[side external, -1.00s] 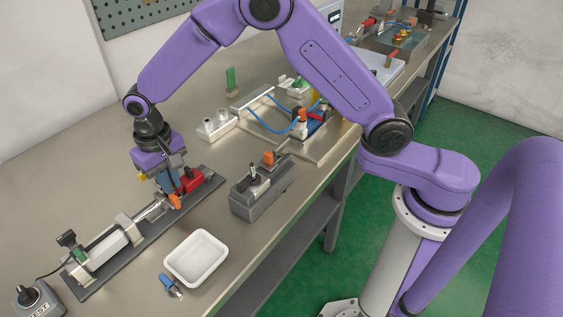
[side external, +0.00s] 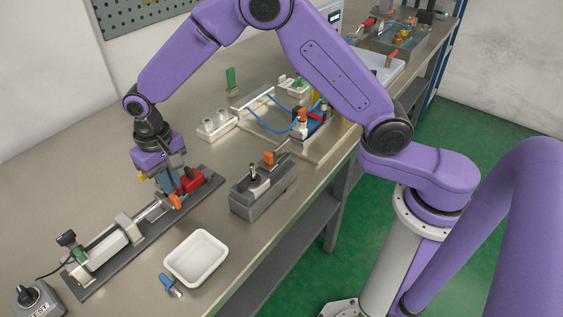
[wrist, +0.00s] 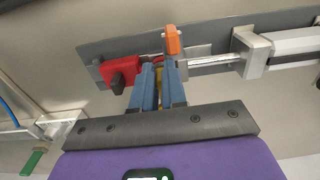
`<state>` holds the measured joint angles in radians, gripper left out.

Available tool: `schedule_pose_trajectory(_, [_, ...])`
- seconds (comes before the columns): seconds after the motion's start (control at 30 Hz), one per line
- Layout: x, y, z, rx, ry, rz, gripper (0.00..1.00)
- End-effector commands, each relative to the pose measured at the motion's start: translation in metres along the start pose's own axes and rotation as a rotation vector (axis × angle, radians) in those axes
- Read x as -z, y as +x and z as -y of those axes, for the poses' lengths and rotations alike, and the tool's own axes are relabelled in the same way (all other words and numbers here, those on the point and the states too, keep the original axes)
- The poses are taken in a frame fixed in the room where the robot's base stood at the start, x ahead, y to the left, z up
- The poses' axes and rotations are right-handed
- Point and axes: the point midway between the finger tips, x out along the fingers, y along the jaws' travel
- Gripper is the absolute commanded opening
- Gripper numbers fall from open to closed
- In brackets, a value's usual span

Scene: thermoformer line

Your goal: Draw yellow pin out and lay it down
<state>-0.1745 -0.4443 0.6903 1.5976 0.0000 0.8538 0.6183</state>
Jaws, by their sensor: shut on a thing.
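My gripper (wrist: 158,78) is at the far end of a cylinder fixture on a dark base plate (wrist: 98,47). Its blue fingers are closed on a narrow yellow piece (wrist: 159,88), which I take to be the yellow pin; the fingers hide most of it. In the side external view my gripper (side external: 168,187) is low over the plate. A red block (side external: 192,180) with a dark knob is right beside the fingers. An orange piece (wrist: 172,40) stands just past the fingertips. I cannot tell how deep the pin sits.
A white empty tray (side external: 197,258) is near the table's front edge, with a small blue clamp-like part (side external: 171,285) next to it. A grey block fixture (side external: 262,190) stands right of my gripper. A TEST switch box (side external: 38,300) is at front left. Bare tabletop lies behind the cylinder fixture.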

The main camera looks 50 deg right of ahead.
Motion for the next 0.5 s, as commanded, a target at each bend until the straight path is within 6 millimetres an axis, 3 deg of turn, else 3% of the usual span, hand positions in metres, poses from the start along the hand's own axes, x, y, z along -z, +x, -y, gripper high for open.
schedule_pose_trajectory(0.5, [0.0005,-0.0071,0.0003,0.001,0.0,-0.002,0.0])
